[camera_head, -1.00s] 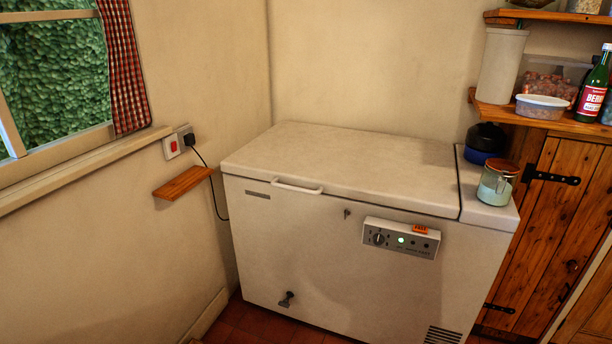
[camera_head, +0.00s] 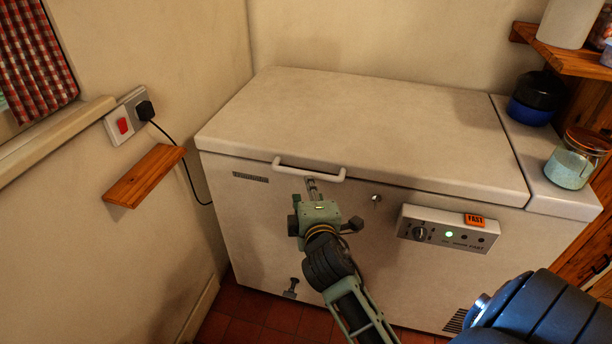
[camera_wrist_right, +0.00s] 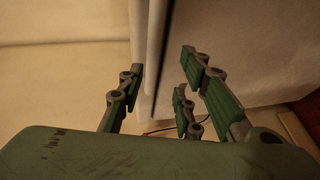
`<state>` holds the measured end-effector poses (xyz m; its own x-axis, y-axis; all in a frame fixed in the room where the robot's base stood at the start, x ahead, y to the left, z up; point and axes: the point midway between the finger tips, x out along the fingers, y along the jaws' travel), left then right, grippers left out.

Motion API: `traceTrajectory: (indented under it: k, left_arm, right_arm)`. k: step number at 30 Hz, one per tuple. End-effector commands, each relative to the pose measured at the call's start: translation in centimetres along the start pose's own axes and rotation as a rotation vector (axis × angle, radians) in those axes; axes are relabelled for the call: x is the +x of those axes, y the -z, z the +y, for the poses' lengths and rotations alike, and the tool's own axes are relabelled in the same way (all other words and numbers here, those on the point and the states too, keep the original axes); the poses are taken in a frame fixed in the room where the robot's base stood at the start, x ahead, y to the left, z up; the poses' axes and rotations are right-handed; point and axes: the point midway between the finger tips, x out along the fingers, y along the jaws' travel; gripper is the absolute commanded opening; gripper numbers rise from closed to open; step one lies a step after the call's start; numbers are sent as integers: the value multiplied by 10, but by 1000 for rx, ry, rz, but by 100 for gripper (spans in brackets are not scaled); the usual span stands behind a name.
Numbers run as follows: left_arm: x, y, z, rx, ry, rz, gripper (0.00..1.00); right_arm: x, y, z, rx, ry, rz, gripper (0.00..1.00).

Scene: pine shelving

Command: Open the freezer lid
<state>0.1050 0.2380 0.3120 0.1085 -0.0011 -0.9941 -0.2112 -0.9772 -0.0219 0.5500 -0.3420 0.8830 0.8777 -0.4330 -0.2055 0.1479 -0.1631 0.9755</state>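The white chest freezer stands in the corner with its lid (camera_head: 370,125) lying flat and closed. A white bar handle (camera_head: 300,171) is on the lid's front edge. My right gripper (camera_head: 312,184) is at the handle, its fingertips just under the bar in the head view. In the right wrist view the gripper (camera_wrist_right: 165,85) has its fingers spread apart, with a pale edge between them. I cannot tell whether that edge is the handle or the lid's rim, or whether the fingers touch it. My left gripper is not in view.
A control panel (camera_head: 447,230) and a small lock (camera_head: 376,198) are on the freezer's front. A small wooden shelf (camera_head: 146,176) juts from the left wall.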

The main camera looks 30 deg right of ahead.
Motion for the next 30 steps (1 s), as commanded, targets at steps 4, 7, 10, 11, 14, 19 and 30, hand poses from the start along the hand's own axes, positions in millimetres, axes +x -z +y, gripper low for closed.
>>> traceTrajectory:
  k: [4, 7, 10, 11, 14, 19, 30]
  left_arm:
    - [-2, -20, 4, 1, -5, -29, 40]
    - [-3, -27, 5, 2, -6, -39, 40]
    - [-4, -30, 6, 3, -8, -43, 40]
    - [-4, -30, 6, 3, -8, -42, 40]
    - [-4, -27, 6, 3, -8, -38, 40]
    - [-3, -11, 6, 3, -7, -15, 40]
    - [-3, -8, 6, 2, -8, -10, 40]
  right_arm:
    - [10, -2, 11, -9, -19, -8, 32]
    - [26, -2, 12, -7, -18, -8, 32]
    - [43, -2, 11, -7, -18, -8, 32]
    - [48, -2, 11, -8, -18, -7, 32]
    - [61, -2, 11, -7, -17, -7, 32]
    - [74, -2, 10, -5, -16, -6, 32]
    - [75, -2, 10, -5, -16, -5, 24]
